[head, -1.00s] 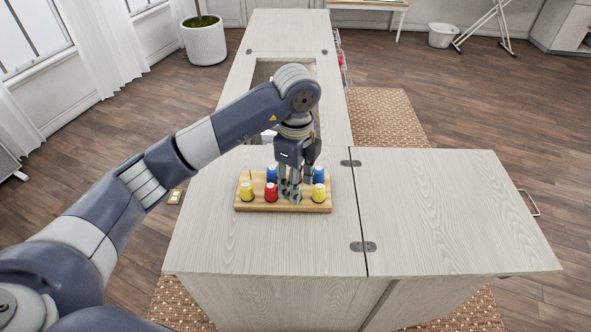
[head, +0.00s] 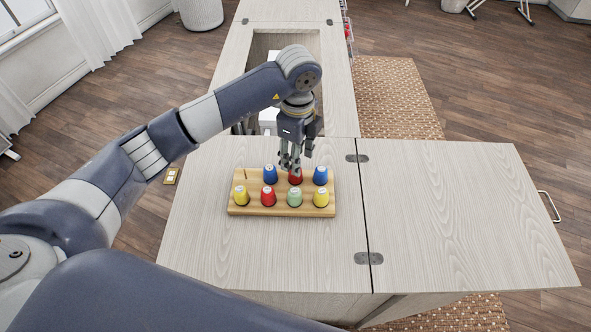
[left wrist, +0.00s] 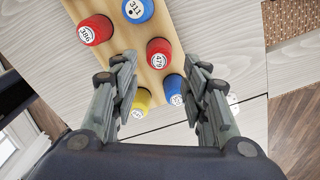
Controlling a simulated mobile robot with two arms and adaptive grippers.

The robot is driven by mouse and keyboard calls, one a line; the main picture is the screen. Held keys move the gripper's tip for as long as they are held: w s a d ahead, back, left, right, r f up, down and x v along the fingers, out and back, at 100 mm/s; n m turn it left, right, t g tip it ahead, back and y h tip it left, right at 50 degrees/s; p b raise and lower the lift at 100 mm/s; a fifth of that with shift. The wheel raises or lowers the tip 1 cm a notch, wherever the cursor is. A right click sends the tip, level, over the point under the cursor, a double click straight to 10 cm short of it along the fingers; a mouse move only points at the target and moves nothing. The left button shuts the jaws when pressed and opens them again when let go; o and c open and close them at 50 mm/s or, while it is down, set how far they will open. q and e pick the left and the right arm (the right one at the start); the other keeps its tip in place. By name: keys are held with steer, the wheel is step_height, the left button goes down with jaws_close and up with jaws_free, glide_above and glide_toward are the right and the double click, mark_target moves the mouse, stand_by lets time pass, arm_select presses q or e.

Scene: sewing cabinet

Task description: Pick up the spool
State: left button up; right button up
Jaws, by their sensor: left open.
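The wooden spool rack (head: 256,210) lies on the cabinet top with several numbered spools standing on it. Its back row has a blue spool (head: 270,174), a red spool (head: 295,178) and another blue spool (head: 320,176). Its front row has a yellow, a red, a green (head: 294,198) and a yellow spool. My left gripper (head: 290,165) is open above the back row, by the red spool, whose top it partly hides. In the left wrist view, a red spool marked 479 (left wrist: 160,53) shows between the open fingertips (left wrist: 164,64). My right gripper is out of view.
A bare peg (head: 245,174) stands at the rack's back left. An opening with a white object (head: 268,118) in it lies behind the rack. Hinges (head: 368,258) join the right leaf (head: 450,210), which is clear.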

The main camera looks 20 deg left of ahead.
arm_select(q)
steer(key=shift+f, duration=0.75)
steer(key=f, duration=0.1)
steer(key=f+p, duration=0.1)
steer(key=f, duration=0.2)
steer(key=shift+s+a+f, duration=0.1)
steer(key=shift+a+f, duration=0.1)
steer(key=shift+a, duration=0.05)
steer(key=shift+f, duration=0.4)
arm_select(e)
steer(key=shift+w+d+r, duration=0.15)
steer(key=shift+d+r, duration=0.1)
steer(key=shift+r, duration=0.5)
arm_select(q)
steer(key=shift+c, duration=0.2)
steer(key=c, duration=0.5)
steer(key=shift+c, duration=0.3)
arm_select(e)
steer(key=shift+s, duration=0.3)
